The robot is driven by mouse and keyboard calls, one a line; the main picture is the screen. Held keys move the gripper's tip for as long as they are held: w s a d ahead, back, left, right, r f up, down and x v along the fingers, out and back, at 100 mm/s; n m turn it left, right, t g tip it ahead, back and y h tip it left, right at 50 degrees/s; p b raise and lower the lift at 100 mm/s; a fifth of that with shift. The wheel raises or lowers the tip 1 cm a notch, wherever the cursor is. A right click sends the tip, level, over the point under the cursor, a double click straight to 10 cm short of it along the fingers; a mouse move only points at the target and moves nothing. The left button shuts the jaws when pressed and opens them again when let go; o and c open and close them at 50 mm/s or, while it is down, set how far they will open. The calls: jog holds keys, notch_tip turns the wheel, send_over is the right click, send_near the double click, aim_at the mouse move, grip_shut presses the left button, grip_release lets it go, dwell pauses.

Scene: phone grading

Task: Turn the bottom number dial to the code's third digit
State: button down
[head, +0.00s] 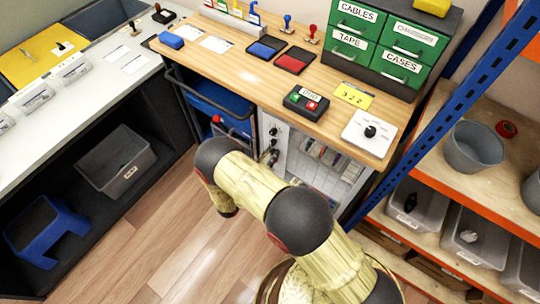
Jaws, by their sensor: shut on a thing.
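The number dials are dark knobs in a column on the light front panel (274,170) of the cabinet under the wooden bench. The top dial (273,131) and the one below it (272,143) show. My gripper (269,156) is at the bottom of this column, small and partly hidden behind my arm. It is shut on the bottom dial, which its fingers cover, so its setting cannot be read. A yellow card (353,95) on the bench carries a handwritten three-digit code; it is small, and the last digit looks like a 2.
Right of the dials, a clear cabinet door (322,160) shows upright items inside. Above are a button box (306,102) and a white dial box (369,131). A blue-posted shelf (440,120) stands close on the right. The floor (150,240) on the left is clear.

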jog(key=m+b, duration=0.1)
jog(key=m, duration=0.3)
jog(key=shift+m+b, duration=0.6)
jog(key=shift+m, duration=1.2)
jog(key=c, duration=1.6)
grip_release()
jog(key=v, duration=1.2)
